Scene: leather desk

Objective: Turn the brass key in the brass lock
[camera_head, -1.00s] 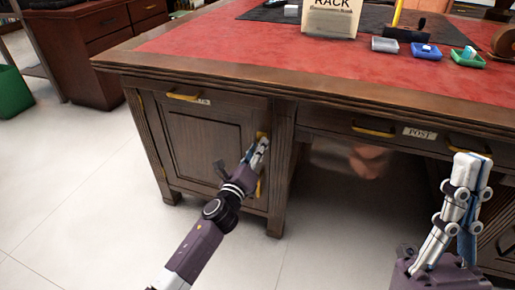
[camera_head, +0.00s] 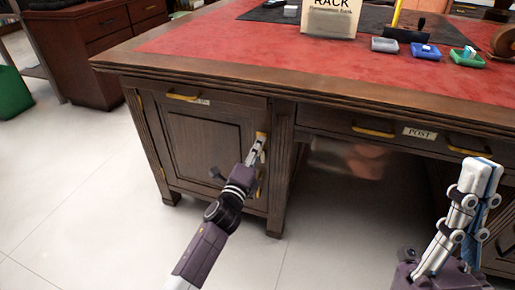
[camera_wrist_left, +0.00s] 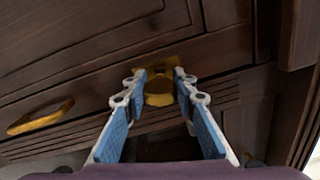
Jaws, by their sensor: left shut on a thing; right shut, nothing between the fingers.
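The brass lock (camera_head: 263,134) is at the upper right edge of the desk's left cabinet door. My left gripper (camera_head: 258,141) reaches it from below in the head view, its fingertips covering most of it. In the left wrist view the brass key (camera_wrist_left: 159,88) shows its rounded head between the fingertips of my left gripper (camera_wrist_left: 160,80), which is shut on it. The key is in front of the brass lock plate, partly hidden by the fingers. My right gripper (camera_head: 483,166) is shut and empty, raised at the right, apart from the desk front.
The cabinet door (camera_head: 203,145) is closed. A brass door handle (camera_head: 259,187) is partly hidden behind my left wrist. A wooden desk edge (camera_head: 300,100) overhangs the front. Open floor (camera_head: 80,200) lies at the left.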

